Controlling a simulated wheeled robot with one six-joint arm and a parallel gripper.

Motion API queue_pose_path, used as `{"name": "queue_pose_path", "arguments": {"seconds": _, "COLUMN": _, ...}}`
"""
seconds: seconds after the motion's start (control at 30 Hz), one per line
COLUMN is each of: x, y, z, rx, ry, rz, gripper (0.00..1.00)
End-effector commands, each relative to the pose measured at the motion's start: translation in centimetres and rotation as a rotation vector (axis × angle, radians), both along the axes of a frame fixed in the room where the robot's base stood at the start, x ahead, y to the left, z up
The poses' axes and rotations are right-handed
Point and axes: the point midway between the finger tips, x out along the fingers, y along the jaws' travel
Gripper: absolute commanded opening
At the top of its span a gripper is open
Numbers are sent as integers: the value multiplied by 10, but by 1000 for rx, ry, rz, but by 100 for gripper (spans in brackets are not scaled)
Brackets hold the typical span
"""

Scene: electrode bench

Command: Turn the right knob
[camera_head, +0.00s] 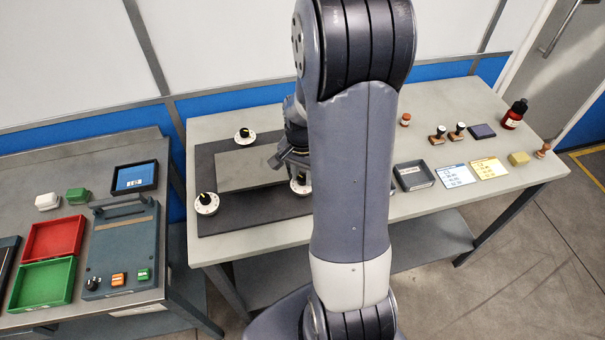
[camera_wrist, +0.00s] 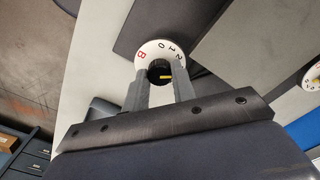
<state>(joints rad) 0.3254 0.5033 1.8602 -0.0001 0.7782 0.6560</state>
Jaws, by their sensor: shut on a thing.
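The right knob (camera_head: 300,183) has a white dial and stands on the dark mat (camera_head: 225,222) at the grey block's right end; my arm partly hides it. In the wrist view the dial (camera_wrist: 147,52) shows black figures and a red mark. Its black cap (camera_wrist: 158,66) with a yellow pointer lies between the two fingers of my gripper (camera_wrist: 160,80). My gripper also shows in the head view (camera_head: 292,163), coming down over this knob. It is shut on the knob; the pointer faces right in the wrist view.
Two similar knobs stand at the mat's back (camera_head: 245,134) and front left (camera_head: 206,203). A grey block (camera_head: 245,168) lies between the knobs. Stamps, cards (camera_head: 457,176), a tray (camera_head: 414,176) and a red bottle (camera_head: 515,113) stand at the right.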

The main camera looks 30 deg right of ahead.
Motion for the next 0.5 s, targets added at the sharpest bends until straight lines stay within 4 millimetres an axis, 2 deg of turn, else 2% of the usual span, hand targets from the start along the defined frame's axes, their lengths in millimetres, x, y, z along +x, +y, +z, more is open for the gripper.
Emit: {"name": "queue_pose_path", "arguments": {"seconds": 0.5, "x": 0, "y": 0, "z": -1, "rx": 0, "ry": -1, "rz": 441, "gripper": 2}}
